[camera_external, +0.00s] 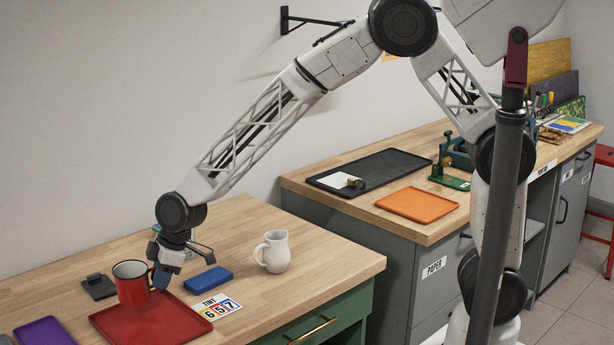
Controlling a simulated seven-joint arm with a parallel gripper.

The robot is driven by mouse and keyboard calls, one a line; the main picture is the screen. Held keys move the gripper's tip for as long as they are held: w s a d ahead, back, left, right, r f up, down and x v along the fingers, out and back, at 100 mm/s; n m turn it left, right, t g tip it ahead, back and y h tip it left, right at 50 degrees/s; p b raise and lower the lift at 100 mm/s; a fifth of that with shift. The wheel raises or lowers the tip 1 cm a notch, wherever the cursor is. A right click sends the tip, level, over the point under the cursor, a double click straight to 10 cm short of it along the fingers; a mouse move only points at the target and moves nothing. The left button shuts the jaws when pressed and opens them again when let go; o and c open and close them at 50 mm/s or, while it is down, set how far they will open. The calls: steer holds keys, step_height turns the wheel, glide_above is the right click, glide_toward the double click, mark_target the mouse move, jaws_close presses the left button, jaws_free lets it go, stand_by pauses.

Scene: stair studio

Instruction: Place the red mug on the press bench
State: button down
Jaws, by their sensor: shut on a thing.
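The red mug (130,287) is upright with a dark rim, at the back edge of the red tray (165,325) on the near wooden bench. I cannot tell whether its base touches the tray. My gripper (160,279) points down at the mug's right side and is shut on it; the fingers hide the handle side. The back bench (335,163), with a wooden top and grey cabinets, stands to the right and carries a small green press (452,178). I take it for the press bench.
A white pitcher (275,252), a blue box (208,279) and a numbered card (216,307) lie right of my gripper. On the back bench are a black tray (385,168) and an orange tray (418,204). A gap separates the benches.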

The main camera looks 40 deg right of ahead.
stand_by(0.8)
steer(key=w+d+r+m+t+h, duration=0.1)
steer(key=w+d+r+m, duration=0.25)
steer(key=w+d, duration=0.75)
steer(key=w+d+r+m+t+h, duration=0.1)
steer(key=w+d+r+m, duration=0.25)
steer(key=w+d, duration=0.8)
steer(key=w+d+r+m, duration=0.2)
steer(key=d, duration=0.8)
steer(key=w+d+r+m+h, duration=0.1)
steer(key=w+d+r+m, duration=0.1)
steer(key=d, duration=0.9)
steer(key=w+d+r+m+h, duration=0.1)
steer(key=w+d+r+m, duration=0.1)
steer(key=d, duration=0.8)
step_height(320, 180, up, 2)
steer(key=shift+w+d+r+m+t, duration=0.1)
steer(key=shift+w+d+m+t, duration=0.25)
steer(key=shift+w, duration=0.45)
steer(key=shift+d, duration=0.1)
steer(key=d, duration=0.6)
steer(key=shift+d, duration=0.4)
